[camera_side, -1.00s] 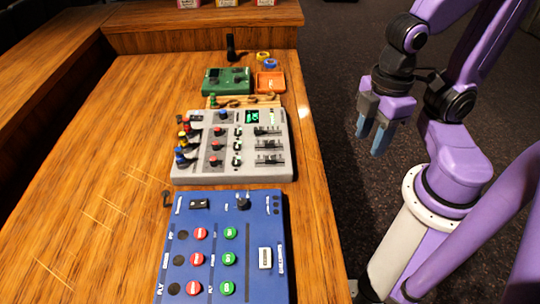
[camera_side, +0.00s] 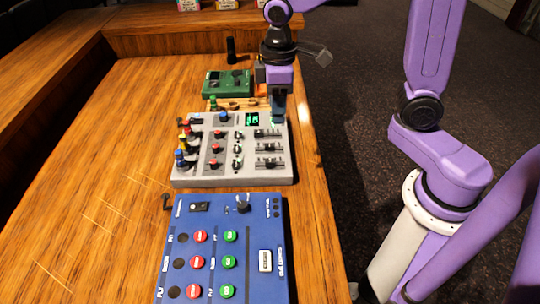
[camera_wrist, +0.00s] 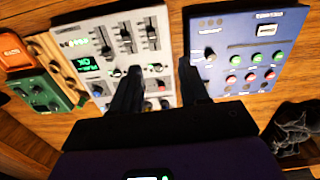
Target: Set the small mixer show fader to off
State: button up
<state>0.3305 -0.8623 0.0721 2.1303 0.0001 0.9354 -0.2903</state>
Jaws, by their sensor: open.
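The small grey mixer (camera_side: 205,172) lies on the wooden desk with a lit green display (camera_side: 252,119), several knobs and coloured levers. Three slide faders (camera_side: 268,147) sit along its right side. The mixer (camera_wrist: 85,28) and its faders (camera_wrist: 126,40) also show in the wrist view. I cannot read which fader is labelled show. My gripper (camera_side: 277,112) is open and empty, pointing down over the mixer's far right corner, apart from the faders as far as I can tell. In the wrist view my gripper's fingers (camera_wrist: 160,82) stand apart and hide part of the mixer's lower edge.
A blue panel (camera_side: 190,260) with red and green buttons lies at the near side. A green box (camera_side: 222,85) stands beyond the mixer, with an orange tray (camera_wrist: 14,52) beside it. A black upright object (camera_side: 231,50) stands behind. The desk's left side is clear.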

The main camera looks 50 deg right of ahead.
aim_at(271, 160)
jog(key=f, duration=0.6)
jog(key=w+f, duration=0.1)
jog(key=f, duration=0.4)
jog(key=w+f, duration=0.1)
jog(key=f, duration=0.5)
jog(key=shift+w+d+f, duration=0.15)
jog(key=shift+d+f, duration=0.05)
jog(key=shift+f, duration=0.15)
grip_shut()
